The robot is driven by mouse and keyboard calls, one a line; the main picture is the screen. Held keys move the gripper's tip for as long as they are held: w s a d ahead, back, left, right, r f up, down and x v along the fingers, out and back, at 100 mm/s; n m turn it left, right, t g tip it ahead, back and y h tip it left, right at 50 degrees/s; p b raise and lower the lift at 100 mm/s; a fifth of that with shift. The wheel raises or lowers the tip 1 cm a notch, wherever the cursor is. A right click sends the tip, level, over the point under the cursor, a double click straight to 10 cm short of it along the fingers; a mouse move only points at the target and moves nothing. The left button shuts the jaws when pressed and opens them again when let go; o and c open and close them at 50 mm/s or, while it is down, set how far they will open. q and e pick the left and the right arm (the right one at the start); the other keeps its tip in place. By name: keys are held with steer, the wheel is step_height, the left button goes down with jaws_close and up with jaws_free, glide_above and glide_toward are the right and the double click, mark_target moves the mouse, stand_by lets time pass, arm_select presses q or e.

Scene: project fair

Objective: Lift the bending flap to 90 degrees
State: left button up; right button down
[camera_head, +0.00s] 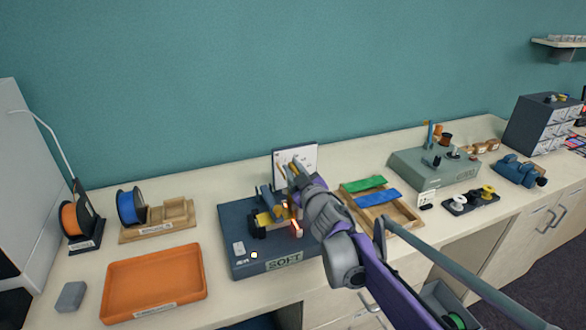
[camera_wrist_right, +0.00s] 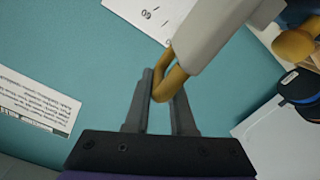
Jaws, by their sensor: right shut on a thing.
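The bending machine (camera_head: 236,218) is a dark blue-grey base with a label reading SOFT, in the middle of the bench in the head view. A glowing orange spot shows near its right side. My right gripper (camera_head: 291,178) is above the machine's back part, in front of a white card. In the right wrist view my right gripper (camera_wrist_right: 160,90) is shut on a yellow-brown loop handle (camera_wrist_right: 168,78), which joins a pale grey bar (camera_wrist_right: 218,38), apparently the flap. The flap looks raised, but its exact angle cannot be told. My arm partly hides it in the head view. My left gripper is not in view.
A white marked card (camera_head: 304,154) stands behind the machine. An orange tray (camera_head: 125,292) and spools lie left. A wooden tray (camera_head: 407,212) with green and blue strips lies right, close to my arm. A grey-green device (camera_head: 405,170) stands beyond. Bench front between orange tray and machine is clear.

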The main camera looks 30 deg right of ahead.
steer(key=shift+s+f, duration=0.1)
steer(key=shift+f, duration=0.1)
steer(key=c, duration=0.8)
jaws_free()
steer(key=shift+d, duration=0.1)
steer(key=shift+c, duration=0.2)
steer(key=v, duration=1)
steer(key=shift+s, duration=0.35)
steer(key=shift+a+r, duration=0.1)
steer(key=shift+a, duration=0.15)
steer(key=s+a+f+m+g+y+p, duration=0.3)
steer(key=s+a+f+g, duration=0.9)
steer(key=s+a+f, duration=0.5)
step_height(320, 180, down, 2)
steer(key=shift+s+a+f+y+p, duration=0.15)
steer(key=shift+s+a+y+p, duration=0.3)
steer(key=shift+a, duration=0.35)
